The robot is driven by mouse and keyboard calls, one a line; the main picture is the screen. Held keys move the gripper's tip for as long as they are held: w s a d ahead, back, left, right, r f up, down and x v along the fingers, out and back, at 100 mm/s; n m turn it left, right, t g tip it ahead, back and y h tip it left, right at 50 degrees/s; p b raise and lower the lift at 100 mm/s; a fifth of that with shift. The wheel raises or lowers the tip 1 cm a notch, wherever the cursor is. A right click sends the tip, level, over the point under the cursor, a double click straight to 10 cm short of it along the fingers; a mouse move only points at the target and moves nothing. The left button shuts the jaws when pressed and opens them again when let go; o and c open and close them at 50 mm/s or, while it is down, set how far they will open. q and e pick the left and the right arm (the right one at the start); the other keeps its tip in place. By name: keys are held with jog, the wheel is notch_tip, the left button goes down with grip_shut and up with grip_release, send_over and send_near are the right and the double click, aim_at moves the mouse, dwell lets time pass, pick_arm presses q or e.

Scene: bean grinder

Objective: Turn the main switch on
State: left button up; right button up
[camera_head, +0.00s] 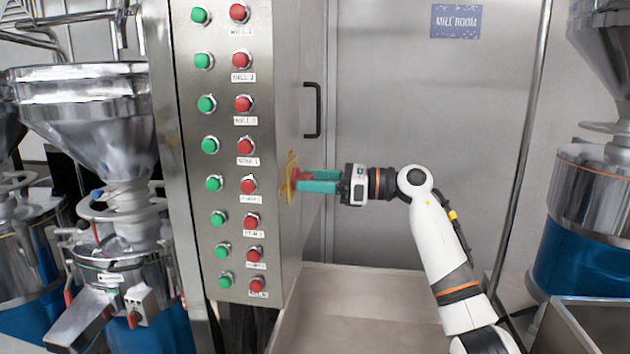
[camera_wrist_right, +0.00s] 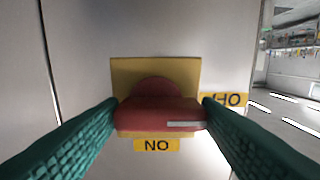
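The main switch (camera_wrist_right: 160,112) is a red rotary handle on a yellow plate (camera_wrist_right: 125,72), on the side of the steel cabinet. In the right wrist view its bar lies level, with a white mark on its right part. A yellow label (camera_wrist_right: 156,145) below reads "NO", seemingly an upside-down "ON". Another label (camera_wrist_right: 232,99) at the right is partly hidden by a finger. My right gripper (camera_head: 300,181) reaches in from the right; its green fingers (camera_wrist_right: 160,105) meet both ends of the bar and appear shut on it. My left gripper is not in view.
The cabinet front (camera_head: 225,120) carries green and red buttons in two columns. A black door handle (camera_head: 313,110) is above my right gripper. Steel hopper machines stand at the left (camera_head: 85,130) and right (camera_head: 600,190).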

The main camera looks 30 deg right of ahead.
jog(key=c, duration=0.5)
jog(key=shift+o, duration=0.2)
